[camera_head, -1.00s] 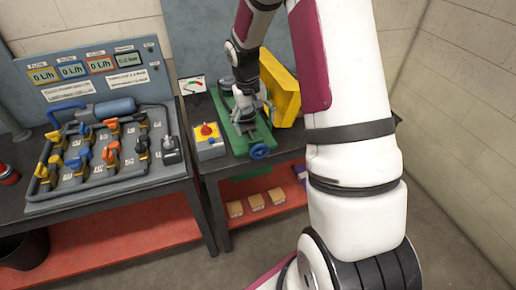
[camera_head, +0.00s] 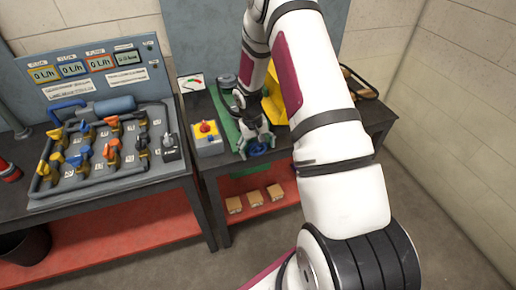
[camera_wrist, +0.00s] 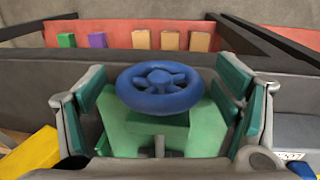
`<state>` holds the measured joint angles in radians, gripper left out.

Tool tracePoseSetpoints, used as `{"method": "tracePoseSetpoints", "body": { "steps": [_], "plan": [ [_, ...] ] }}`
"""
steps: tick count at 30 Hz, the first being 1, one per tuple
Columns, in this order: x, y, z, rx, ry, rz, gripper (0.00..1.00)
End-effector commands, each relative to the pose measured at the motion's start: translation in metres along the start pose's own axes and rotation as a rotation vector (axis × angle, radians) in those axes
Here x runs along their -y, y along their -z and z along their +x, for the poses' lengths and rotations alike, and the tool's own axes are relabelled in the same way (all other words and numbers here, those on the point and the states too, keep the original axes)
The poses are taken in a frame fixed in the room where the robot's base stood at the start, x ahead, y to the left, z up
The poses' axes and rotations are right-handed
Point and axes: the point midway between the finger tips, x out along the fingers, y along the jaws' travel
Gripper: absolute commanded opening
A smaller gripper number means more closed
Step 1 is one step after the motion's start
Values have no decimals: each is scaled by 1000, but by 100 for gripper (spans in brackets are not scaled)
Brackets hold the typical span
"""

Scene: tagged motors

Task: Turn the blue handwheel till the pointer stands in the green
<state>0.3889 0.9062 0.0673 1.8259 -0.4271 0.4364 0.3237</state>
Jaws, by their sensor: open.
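The blue handwheel (camera_wrist: 160,87) sits on the front end of a green machine (camera_wrist: 125,125); in the head view the handwheel (camera_head: 258,149) is at the bench's front edge, partly covered by my gripper. My gripper (camera_wrist: 161,100) is open, with one finger on each side of the handwheel and a gap on both sides. In the head view my gripper (camera_head: 256,143) is above the green machine (camera_head: 223,118). A gauge plate with a green and a red arc (camera_head: 191,83) stands at the bench's back; its pointer is too small to read.
A yellow box with a red button (camera_head: 207,137) stands just left of the machine. A yellow part (camera_head: 272,104) is behind my gripper, to the right. Several small boxes (camera_head: 253,199) lie on the red lower shelf. A pipe panel (camera_head: 100,160) fills the left bench.

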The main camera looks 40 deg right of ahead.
Motion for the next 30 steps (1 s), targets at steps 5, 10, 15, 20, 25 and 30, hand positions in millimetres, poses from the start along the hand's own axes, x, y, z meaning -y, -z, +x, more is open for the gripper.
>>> {"method": "tracePoseSetpoints", "body": {
  "steps": [5,10,15,20,25,30],
  "plan": [
    [0,0,3,0,0,-1,83],
    [0,0,2,0,0,-1,77],
    [0,0,2,1,0,-1,38],
    [0,0,2,1,1,0,35],
    [-1,0,2,1,25,1,35],
    [-2,-1,3,1,92,5,35]
  ]
}}
